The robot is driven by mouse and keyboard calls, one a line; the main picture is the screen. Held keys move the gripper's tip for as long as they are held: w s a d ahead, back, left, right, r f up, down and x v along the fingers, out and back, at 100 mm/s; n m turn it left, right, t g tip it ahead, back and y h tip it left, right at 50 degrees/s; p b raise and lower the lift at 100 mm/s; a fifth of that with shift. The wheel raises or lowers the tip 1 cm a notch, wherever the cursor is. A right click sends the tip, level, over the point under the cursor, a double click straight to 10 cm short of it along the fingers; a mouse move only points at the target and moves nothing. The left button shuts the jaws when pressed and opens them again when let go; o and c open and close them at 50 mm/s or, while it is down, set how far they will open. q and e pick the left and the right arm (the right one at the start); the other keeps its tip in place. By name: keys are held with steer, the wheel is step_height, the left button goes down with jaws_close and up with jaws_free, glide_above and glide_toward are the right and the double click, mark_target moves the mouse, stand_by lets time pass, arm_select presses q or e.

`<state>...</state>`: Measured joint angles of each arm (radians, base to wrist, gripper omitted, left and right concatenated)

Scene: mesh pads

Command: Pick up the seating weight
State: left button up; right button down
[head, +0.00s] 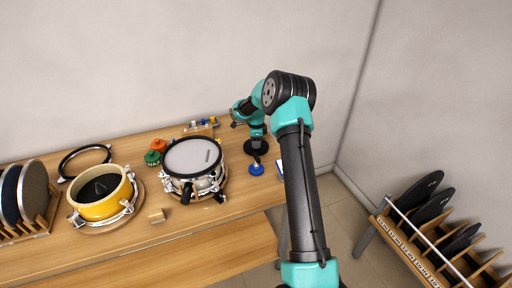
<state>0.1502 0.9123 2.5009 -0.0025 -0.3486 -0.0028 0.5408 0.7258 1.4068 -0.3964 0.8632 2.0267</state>
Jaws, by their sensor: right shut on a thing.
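My right gripper (257,158) points down at the right end of the wooden table, just right of the drum with the white mesh head. It is shut on the stem of a small blue round-based piece, which looks like the seating weight (256,170). The top of the piece is hidden by the gripper. I cannot tell whether its base touches the table. My left gripper is not in view.
The mesh-headed drum (193,157) stands close to the left of my right gripper. A rack of black pads (425,232) stands at right.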

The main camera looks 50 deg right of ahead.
steer(key=shift+r, duration=0.15)
steer(key=shift+r, duration=0.1)
steer(key=shift+w+d+r, duration=0.1)
steer(key=shift+r, duration=4.8)
